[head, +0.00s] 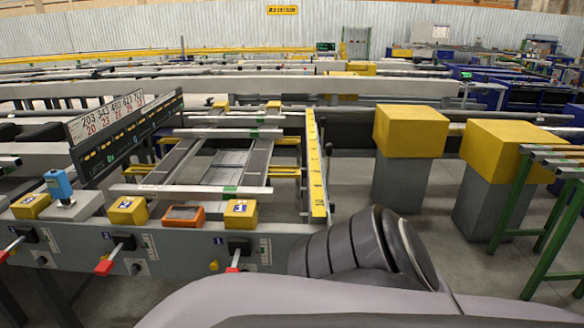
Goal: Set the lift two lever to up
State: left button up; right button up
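Several red-tipped levers stick out of the grey front panel (190,247) at the lower left. The middle lever (104,267) comes out of a black block beside a small blue label that seems to read 2, so I take it as lift two. Its red tip hangs down and to the left. The right lever (233,262) has a label that seems to read 1, and its tip is partly hidden by my arm. The left lever (10,247) is near the picture's left edge. Neither of my grippers shows.
Yellow boxes (127,210), an orange box (183,216) and a blue-handled control (58,186) sit on the panel's top. A dark, numbered display board (130,138) stands behind. Yellow-topped grey blocks (408,133) stand at the right. My grey arm covers the lower middle.

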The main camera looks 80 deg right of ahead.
aim_at(328, 148)
jog(key=z, duration=2.85)
jog(key=i+l+u, duration=0.1)
jog(key=i+l, duration=0.2)
jog(key=i+l+u, duration=0.1)
jog(key=i+l, duration=0.2)
jog(key=i+l+u, duration=0.1)
jog(key=i+l, duration=0.15)
jog(key=l, duration=0.15)
jog(key=i+l+u, duration=0.1)
jog(key=i+l, duration=0.15)
jog(key=l, duration=0.15)
jog(key=i+l+u, duration=0.1)
jog(key=i+l, duration=0.15)
jog(key=l, duration=0.15)
jog(key=i+l+u, duration=0.1)
jog(key=i+l, duration=0.15)
jog(key=l, duration=0.15)
jog(key=i+l+u, duration=0.1)
jog(key=l, duration=0.35)
jog(key=i+l+u, duration=0.1)
jog(key=i+l, duration=0.2)
jog(key=l, duration=0.15)
